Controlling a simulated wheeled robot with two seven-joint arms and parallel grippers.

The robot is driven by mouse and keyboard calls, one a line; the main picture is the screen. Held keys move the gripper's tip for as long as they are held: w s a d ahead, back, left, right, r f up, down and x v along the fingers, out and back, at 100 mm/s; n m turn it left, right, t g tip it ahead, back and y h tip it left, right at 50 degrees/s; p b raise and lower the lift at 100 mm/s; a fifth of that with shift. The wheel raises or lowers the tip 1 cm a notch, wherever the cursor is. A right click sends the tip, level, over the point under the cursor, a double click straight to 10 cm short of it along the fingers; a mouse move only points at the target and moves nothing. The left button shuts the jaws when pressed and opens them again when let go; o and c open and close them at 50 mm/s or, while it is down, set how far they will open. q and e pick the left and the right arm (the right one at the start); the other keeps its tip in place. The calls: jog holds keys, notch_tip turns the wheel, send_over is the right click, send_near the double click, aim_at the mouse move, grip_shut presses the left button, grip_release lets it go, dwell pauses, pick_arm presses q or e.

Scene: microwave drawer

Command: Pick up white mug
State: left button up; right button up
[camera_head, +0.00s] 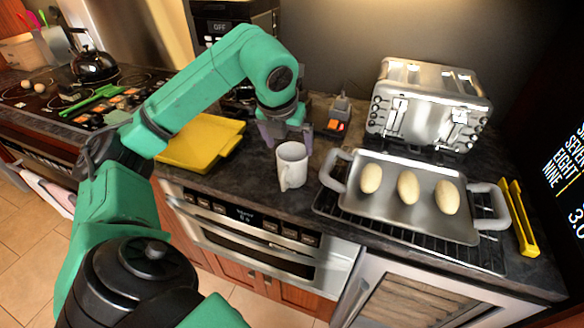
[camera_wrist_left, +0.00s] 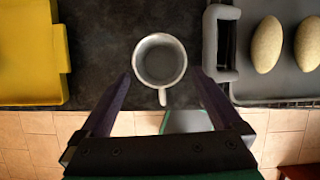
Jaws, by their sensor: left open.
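The white mug (camera_head: 292,165) stands upright on the dark counter near its front edge, with its handle toward the front. In the left wrist view the mug (camera_wrist_left: 160,60) is seen from above, its handle pointing down in the picture. My left gripper (camera_head: 287,136) is behind and above the mug in the head view. In the left wrist view its two fingers (camera_wrist_left: 162,82) are spread apart, one to each side of the mug's near part, with nothing held between them. Whether the fingers are level with the mug is hard to tell. My right gripper is not in view.
A metal tray (camera_head: 428,214) with three potato-like items sits on a black rack right of the mug. A yellow board (camera_head: 203,145) lies to the left. A silver toaster (camera_head: 428,105) stands behind the tray. Yellow tongs (camera_head: 519,217) lie at far right. Bare counter surrounds the mug.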

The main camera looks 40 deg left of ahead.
pick_arm(q)
jog(key=x, duration=0.5)
jog(key=shift+s+p, duration=0.15)
jog(key=shift+p, duration=0.25)
jog(key=shift+f, duration=0.2)
jog(key=c, duration=1.5)
notch_tip(320, 180, up, 14)
jog(key=p, duration=0.3)
notch_tip(320, 180, up, 6)
jog(key=p, duration=0.3)
send_over(291, 155)
jog(key=s+d, duration=0.2)
jog(key=s, duration=0.1)
jog(key=shift+d+r, duration=0.1)
jog(key=shift+d, duration=0.05)
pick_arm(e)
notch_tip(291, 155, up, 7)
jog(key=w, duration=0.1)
